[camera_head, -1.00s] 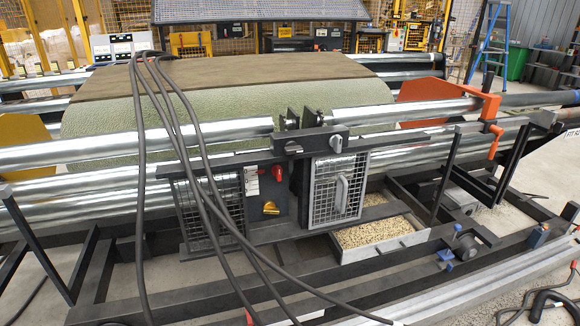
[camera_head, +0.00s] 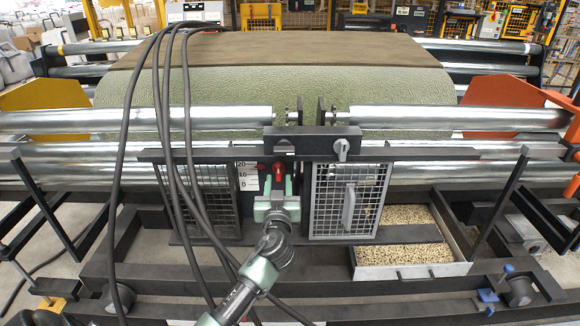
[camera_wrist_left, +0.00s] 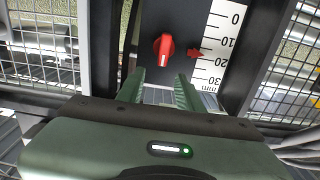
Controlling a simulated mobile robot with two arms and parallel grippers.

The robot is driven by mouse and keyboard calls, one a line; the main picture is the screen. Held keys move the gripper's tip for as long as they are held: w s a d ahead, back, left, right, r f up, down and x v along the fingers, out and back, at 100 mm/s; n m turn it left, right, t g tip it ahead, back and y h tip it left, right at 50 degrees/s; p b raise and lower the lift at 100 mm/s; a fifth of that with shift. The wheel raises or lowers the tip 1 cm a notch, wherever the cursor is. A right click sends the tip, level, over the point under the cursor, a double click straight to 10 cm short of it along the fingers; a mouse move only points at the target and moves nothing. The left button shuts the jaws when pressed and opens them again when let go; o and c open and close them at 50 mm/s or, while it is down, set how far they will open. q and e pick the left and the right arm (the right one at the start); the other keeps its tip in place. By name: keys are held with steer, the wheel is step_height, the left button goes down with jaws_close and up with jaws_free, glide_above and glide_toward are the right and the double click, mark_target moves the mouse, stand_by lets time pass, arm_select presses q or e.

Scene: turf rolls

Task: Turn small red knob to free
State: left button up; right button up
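The small red knob (camera_wrist_left: 164,50) sits on a dark panel in the left wrist view, its handle pointing roughly up and down. My left gripper (camera_wrist_left: 160,88) is open, its two green fingers apart and empty just short of the knob. In the head view the red knob (camera_head: 279,170) shows just beyond the tips of my left gripper (camera_head: 278,184). A red pointer (camera_wrist_left: 195,52) beside the knob stands between 10 and 20 on a white mm scale (camera_wrist_left: 216,45). The gripper hides the lower panel in the head view. My right gripper is not in view.
Mesh doors (camera_head: 346,200) flank the panel, and black cables (camera_head: 165,110) hang to its left. Steel rollers (camera_head: 425,118) and a green turf roll (camera_head: 230,85) lie above. A tray of pellets (camera_head: 440,270) stands low on the right.

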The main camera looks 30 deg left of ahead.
mark_target(278, 168)
arm_select(q)
steer(key=x, duration=0.7)
steer(key=shift+a+p, duration=0.1)
steer(key=shift+p, duration=0.3)
steer(key=shift+f, duration=0.1)
steer(key=shift+c, duration=0.3)
jaws_close()
